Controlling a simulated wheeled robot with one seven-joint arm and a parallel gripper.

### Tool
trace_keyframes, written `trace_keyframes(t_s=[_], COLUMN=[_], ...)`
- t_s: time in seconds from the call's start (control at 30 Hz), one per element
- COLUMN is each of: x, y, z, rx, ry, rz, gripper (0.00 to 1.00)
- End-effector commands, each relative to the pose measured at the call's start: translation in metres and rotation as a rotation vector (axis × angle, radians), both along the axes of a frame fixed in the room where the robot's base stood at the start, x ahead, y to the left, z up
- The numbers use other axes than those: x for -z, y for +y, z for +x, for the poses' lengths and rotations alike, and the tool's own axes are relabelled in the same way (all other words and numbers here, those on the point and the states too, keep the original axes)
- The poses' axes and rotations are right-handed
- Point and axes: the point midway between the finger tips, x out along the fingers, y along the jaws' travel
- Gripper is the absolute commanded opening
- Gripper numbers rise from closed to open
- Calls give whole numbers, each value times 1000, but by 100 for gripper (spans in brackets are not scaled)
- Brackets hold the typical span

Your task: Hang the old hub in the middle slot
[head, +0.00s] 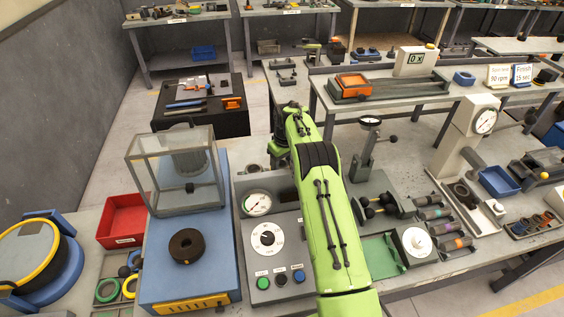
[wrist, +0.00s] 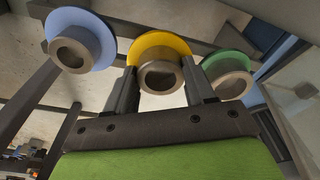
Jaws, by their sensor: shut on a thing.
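In the wrist view, my gripper (wrist: 161,72) is shut on a hub with a yellow flange (wrist: 161,43) and a brown-grey hollow collar. One finger is on each side of the collar. A blue-flanged hub (wrist: 82,24) is to its left and a green-flanged hub (wrist: 230,62) close to its right. The yellow hub is between these two, with a dark rail (wrist: 205,28) behind. I cannot tell whether it rests in a slot or is held just clear of it. In the head view, my green arm hides the gripper and the hubs.
In the head view, a blue machine with a clear guard (head: 175,165) stands left of my arm, and a grey dial panel (head: 268,240) is beside the arm. A gauge stand (head: 366,150) and a white press-like column (head: 468,135) stand to the right. Dark posts (wrist: 28,100) show left in the wrist view.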

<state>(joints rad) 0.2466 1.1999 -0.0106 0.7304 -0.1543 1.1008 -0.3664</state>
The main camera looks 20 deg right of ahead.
Motion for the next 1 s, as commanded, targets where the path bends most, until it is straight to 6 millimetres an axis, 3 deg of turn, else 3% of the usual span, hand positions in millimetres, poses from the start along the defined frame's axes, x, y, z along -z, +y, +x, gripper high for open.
trace_keyframes(t_s=[0.37, 0.4, 0.6, 0.87, 1.0], x=[7, 8, 7, 7, -11], y=[0, 0, 0, 0, -1], z=[0, 0, 0, 0, -2], rx=[0, 0, 0, 0, 0], ry=[-2, -2, -1, 1, -3], rz=[0, 0, -1, 1, 0], gripper=[3, 55, 84, 84, 84])
